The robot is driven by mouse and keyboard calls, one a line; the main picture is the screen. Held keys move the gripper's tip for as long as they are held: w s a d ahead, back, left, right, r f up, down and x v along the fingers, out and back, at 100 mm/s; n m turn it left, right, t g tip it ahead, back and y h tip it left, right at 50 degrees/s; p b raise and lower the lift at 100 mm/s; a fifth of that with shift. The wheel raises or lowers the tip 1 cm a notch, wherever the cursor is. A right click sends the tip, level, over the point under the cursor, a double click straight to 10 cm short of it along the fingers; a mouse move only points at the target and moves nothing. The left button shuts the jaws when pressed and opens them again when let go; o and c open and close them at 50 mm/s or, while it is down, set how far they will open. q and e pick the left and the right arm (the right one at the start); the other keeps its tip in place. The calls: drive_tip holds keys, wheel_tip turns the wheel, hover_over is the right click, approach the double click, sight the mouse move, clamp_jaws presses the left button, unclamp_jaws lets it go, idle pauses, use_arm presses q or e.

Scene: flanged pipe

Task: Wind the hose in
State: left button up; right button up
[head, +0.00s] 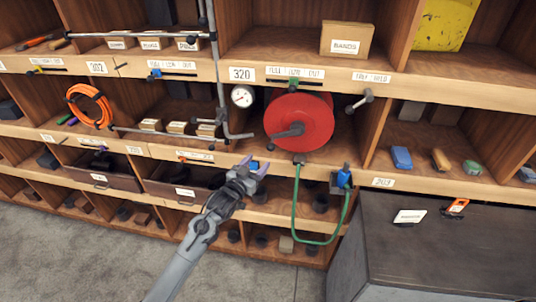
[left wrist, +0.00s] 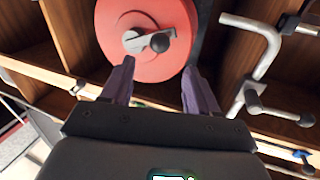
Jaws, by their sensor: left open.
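A red hose reel (head: 312,112) sits in the middle shelf bay; it also shows at the top of the left wrist view (left wrist: 118,52). A grey crank with a dark knob (left wrist: 160,43) is on its face. A green hose (head: 294,212) comes out below the reel, hangs in a loop, and rises to a blue-topped fitting (head: 344,177) at the right. My left gripper (head: 258,167) is open and empty, below and left of the reel. In the left wrist view its purple fingers (left wrist: 160,88) point toward the reel, apart from the crank. My right gripper is not in view.
A round gauge (head: 242,96) and a bent grey pipe (head: 223,100) stand left of the reel. A small lever (head: 360,101) is at its right. A dark cabinet (head: 440,250) stands at the lower right. Drawers (head: 185,190) are at the lower left.

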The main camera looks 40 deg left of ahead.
sight(269, 149)
use_arm(q)
drive_tip(key=w, duration=0.3)
drive_tip(key=w+a, duration=0.1)
drive_tip(key=w, duration=0.3)
drive_tip(key=w+a, duration=0.1)
drive_tip(key=w, duration=0.2)
drive_tip(key=shift+w+f, duration=0.1)
drive_tip(key=shift+w, duration=0.15)
drive_tip(key=shift+d, duration=0.1)
clamp_jaws()
